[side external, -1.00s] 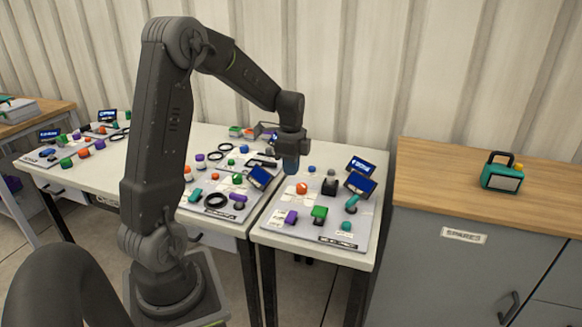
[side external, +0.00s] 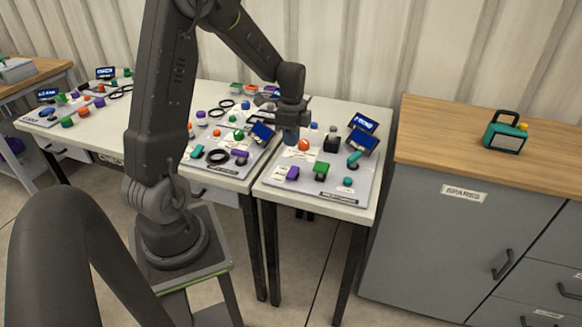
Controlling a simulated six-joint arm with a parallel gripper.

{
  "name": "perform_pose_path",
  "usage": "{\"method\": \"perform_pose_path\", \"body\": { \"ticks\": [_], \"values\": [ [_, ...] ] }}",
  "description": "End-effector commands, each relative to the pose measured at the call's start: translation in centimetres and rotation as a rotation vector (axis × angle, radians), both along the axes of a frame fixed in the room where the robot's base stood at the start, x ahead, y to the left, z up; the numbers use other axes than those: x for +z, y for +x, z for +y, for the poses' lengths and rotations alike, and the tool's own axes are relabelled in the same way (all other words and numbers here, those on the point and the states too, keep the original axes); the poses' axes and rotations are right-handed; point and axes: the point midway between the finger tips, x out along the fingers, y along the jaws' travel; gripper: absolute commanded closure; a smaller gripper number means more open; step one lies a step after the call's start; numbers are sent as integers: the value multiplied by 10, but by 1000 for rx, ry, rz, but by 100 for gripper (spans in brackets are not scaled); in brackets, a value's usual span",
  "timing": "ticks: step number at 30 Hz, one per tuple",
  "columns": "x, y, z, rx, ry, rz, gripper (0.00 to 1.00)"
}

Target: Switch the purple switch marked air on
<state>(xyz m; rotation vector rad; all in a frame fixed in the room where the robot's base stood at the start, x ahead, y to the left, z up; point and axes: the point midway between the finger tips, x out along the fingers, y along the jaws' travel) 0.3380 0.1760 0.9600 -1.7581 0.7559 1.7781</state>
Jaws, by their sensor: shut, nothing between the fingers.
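A purple switch (side external: 292,174) sits at the front left of the right-hand panel (side external: 335,195). Another purple part (side external: 240,153) lies on the panel to its left. The labels are too small to read, so I cannot tell which is marked air, nor its position. My gripper (side external: 290,140) points down over the back left of the right-hand panel, beside an orange knob (side external: 304,145). It is shut and empty, behind and above the purple switch and apart from it. I cannot tell whether its tip touches the panel.
The right-hand panel also bears a green switch (side external: 321,170), a teal lever (side external: 353,159), a black block (side external: 331,141) and a blue screen (side external: 362,140). Middle panel (side external: 205,172) holds several controls and black rings. A wooden-topped cabinet (side external: 435,140) with a teal case (side external: 506,133) stands at right.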

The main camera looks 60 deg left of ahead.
Motion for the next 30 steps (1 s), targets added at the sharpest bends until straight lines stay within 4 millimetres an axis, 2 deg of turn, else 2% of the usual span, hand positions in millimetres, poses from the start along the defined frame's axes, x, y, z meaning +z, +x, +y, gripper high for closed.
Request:
{"method": "perform_pose_path", "body": {
  "ticks": [3, 9, 15, 21, 30],
  "values": [
    [-27, -1, -1, 0, -4, 6, 100],
    [-67, -2, -2, 0, -3, 4, 100],
    [-92, -2, -2, 0, -1, 3, 100],
    [-101, -2, -2, 0, 1, 1, 100],
    [-101, -2, -2, 0, 1, 1, 100]
  ]
}}
